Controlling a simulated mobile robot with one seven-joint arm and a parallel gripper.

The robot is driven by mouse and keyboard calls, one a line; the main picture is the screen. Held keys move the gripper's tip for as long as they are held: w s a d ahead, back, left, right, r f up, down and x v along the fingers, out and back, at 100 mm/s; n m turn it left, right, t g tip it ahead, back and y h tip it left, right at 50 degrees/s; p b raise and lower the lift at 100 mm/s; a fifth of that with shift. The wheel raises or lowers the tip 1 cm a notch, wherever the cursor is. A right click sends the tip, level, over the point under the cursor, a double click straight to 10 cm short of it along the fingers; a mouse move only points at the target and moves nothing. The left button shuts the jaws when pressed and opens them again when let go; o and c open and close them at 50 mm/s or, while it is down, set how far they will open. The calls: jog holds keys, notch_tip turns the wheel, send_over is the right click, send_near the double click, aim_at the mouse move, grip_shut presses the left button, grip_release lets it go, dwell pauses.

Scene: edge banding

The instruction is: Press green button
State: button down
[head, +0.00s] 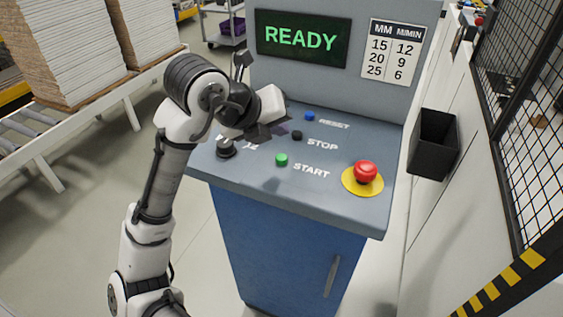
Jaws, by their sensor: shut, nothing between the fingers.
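The green button (281,160) sits on the sloped top of the control console (330,215), left of the label START. My gripper (281,130) is above the console top, up and left of the black button (297,136) marked STOP and farther back than the green button. Its dark fingers are shut and empty. The green button is in plain sight, with a visible gap between it and my gripper. A screen (302,38) on the console's back panel reads READY in green.
A red mushroom button (365,172) on a yellow disc is at the right of the console top. A blue button (309,117) marked RESET is farther back. A black knob (226,147) stands at the left under my arm. A black bin (433,143) and mesh fence (520,100) are right.

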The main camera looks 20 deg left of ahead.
aim_at(278, 160)
jog(key=shift+f+b, duration=1.35)
jog(key=shift+f, duration=0.6)
jog(key=shift+f, duration=0.15)
dwell(0.3)
jog(key=shift+f+b, duration=0.3)
jog(key=shift+b, duration=0.25)
